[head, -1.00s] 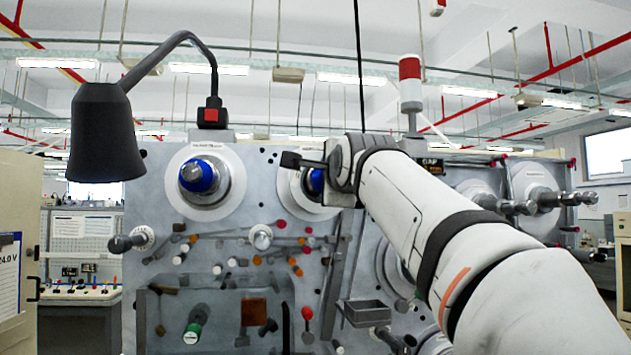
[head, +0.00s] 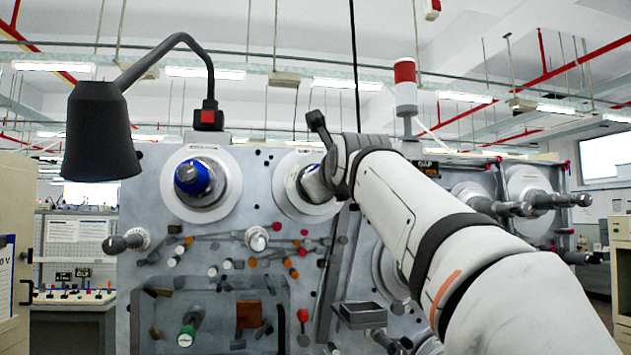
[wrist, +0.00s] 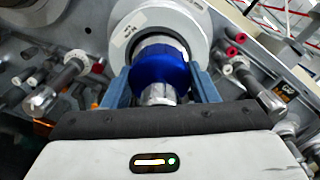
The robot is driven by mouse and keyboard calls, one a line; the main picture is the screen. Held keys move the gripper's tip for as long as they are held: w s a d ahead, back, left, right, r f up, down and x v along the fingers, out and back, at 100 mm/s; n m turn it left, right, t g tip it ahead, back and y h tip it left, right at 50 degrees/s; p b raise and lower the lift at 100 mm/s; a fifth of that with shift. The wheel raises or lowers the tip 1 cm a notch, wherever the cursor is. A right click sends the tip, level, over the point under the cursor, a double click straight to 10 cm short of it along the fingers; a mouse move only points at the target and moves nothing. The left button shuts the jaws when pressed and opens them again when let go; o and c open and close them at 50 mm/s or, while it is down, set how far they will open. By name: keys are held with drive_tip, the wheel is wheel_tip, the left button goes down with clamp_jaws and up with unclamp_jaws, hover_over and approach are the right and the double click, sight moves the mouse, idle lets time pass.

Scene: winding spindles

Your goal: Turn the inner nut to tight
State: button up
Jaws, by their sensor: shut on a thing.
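The nut held is a ribbed blue nut (wrist: 160,72) on the middle spindle, in front of a pale round flange (wrist: 172,30). In the wrist view my gripper (wrist: 161,76) has one grey-blue finger on each side of the nut and is shut on it. A silver spindle end (wrist: 158,94) sticks out of the nut toward my palm. In the head view only a blue edge of this nut (head: 296,184) shows beside my wrist, and the fingers are largely hidden. A second spindle with a blue nut (head: 193,177) stands to the left, untouched.
The grey machine panel (head: 150,215) carries several small knobs and rollers below the spindles. A black lamp (head: 103,130) hangs at the left. Silver rollers (wrist: 58,85) (wrist: 258,90) flank my gripper. More spindles (head: 540,200) stand at the right.

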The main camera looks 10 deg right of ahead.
drive_tip(key=shift+f+m, duration=0.15)
drive_tip(key=shift+m, duration=1.35)
drive_tip(key=o, duration=1)
drive_tip(key=s+b, duration=0.2)
drive_tip(key=s, duration=0.6)
drive_tip(key=shift+w, duration=0.1)
